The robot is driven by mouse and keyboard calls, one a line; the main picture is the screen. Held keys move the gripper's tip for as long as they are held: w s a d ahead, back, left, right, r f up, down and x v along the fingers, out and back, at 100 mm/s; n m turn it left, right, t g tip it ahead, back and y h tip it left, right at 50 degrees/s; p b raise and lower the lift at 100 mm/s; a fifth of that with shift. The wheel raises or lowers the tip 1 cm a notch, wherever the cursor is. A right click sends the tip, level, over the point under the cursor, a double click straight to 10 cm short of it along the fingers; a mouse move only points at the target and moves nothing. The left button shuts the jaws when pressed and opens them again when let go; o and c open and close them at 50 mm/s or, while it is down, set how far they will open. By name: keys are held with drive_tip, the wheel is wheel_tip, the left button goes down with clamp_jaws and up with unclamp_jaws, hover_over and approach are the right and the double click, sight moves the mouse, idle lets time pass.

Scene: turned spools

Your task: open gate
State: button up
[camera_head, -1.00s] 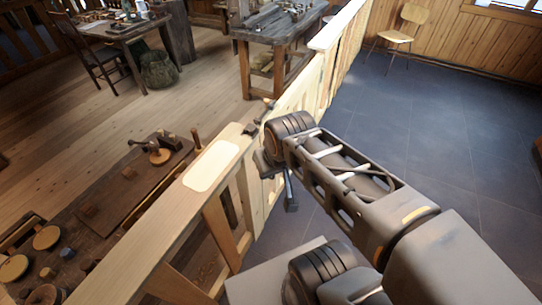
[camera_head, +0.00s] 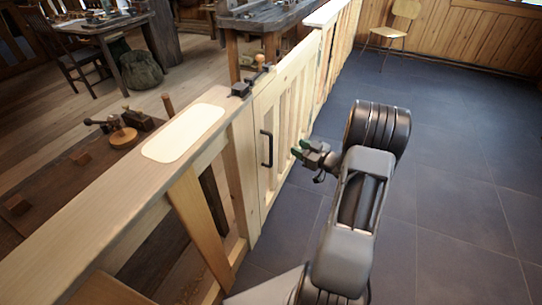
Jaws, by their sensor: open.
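The gate (camera_head: 260,112) is a pale slatted wooden panel in line with the railing, and it looks closed. A black upright bar handle (camera_head: 268,150) is on its near face. A dark latch (camera_head: 242,88) with a wooden knob (camera_head: 260,60) sits on top where the gate meets the railing post. My gripper (camera_head: 301,148) is open and empty, its green-tipped fingers pointing left toward the handle. It appears a short way to the right of the handle, apart from it. Whether the latch is engaged is hard to tell.
The wooden railing (camera_head: 100,225) with a pale inset runs along the left. Behind it are a low bench (camera_head: 60,170) with tools and a heavy worktable (camera_head: 285,18). Dark tiled floor (camera_head: 450,190) is clear on the right, with a chair (camera_head: 397,30) at the back.

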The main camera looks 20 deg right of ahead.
drive_tip(key=w+a+f+y+b, duration=0.1)
drive_tip(key=w+a+f+b, duration=0.1)
drive_tip(key=w+a, duration=0.5)
drive_tip(key=w+f, duration=0.1)
drive_tip(key=w, duration=0.1)
drive_tip(key=shift+w+y+b, duration=0.3)
drive_tip(key=shift+w+y, duration=0.1)
clamp_jaws()
idle(0.4)
